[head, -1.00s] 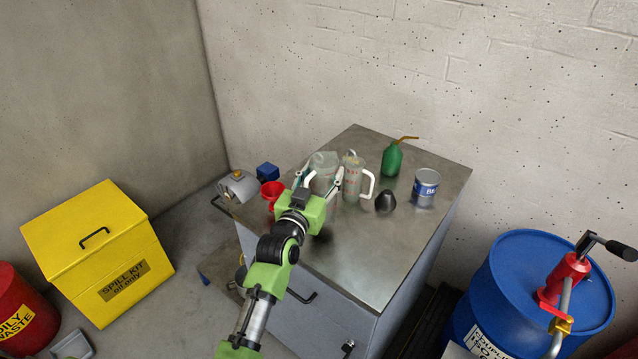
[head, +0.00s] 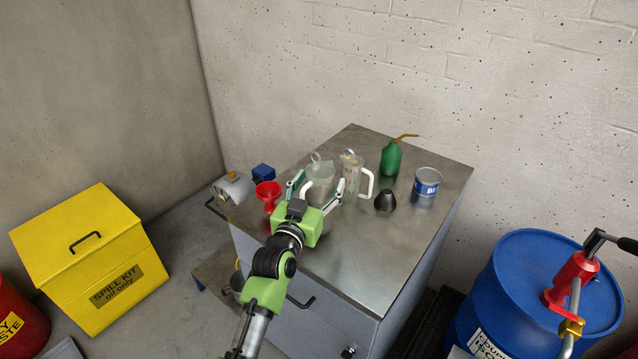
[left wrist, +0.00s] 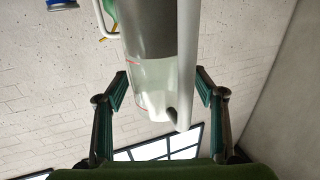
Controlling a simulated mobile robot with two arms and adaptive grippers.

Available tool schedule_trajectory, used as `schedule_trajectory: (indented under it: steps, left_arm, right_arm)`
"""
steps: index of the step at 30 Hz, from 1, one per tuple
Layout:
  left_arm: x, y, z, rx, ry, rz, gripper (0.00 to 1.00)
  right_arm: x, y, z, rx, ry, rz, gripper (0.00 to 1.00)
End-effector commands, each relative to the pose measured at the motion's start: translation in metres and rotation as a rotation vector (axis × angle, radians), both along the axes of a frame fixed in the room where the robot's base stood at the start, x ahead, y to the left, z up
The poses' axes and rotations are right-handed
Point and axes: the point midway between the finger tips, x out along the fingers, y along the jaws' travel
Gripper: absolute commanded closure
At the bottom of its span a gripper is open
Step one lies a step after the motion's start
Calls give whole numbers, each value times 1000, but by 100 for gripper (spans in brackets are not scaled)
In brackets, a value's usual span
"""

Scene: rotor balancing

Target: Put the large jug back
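A clear jug with a white handle (head: 320,186) stands on the metal cabinet top (head: 400,240), its handle facing my left gripper. A second clear jug (head: 352,178), its white handle to the right, stands just right of it; I cannot tell for sure which is the large one. My left gripper (head: 317,191) is open, with one finger on each side of the first jug's handle. In the left wrist view the jug (left wrist: 152,75) hangs between the fingers (left wrist: 165,88) with gaps on both sides. My right gripper is out of view.
A red funnel (head: 267,191), blue block (head: 263,172) and metal can (head: 233,188) are at the left. A dark pear-shaped object (head: 385,202), green oiler (head: 391,158) and blue-labelled tin (head: 427,183) are at the right. The cabinet's front top is clear.

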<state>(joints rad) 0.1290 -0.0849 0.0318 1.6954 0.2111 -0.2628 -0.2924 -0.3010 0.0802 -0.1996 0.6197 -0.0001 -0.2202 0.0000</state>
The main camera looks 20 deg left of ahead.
Motion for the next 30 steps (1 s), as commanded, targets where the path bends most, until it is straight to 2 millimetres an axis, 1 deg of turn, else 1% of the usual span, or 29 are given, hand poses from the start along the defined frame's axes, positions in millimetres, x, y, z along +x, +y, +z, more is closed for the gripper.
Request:
schedule_trajectory:
  steps: [4,7,10,14,21,24,27,30]
  left_arm:
    - [0,0,1,0,-1,0,37]
    - [0,0,6,-1,-2,0,37]
    - [-10,0,1,0,0,0,37]
    - [-31,1,1,0,1,0,37]
    - [-81,3,1,1,0,-1,37]
    - [-97,3,1,0,0,-1,37]
    - [-109,3,2,-1,0,-1,37]
    - [-116,4,3,0,0,-1,37]
  right_arm:
    - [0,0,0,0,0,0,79]
    - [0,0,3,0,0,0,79]
    - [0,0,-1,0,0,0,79]
    - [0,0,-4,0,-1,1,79]
    - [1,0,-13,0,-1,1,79]
    - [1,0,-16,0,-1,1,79]
    - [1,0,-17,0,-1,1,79]
    - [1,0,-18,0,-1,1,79]
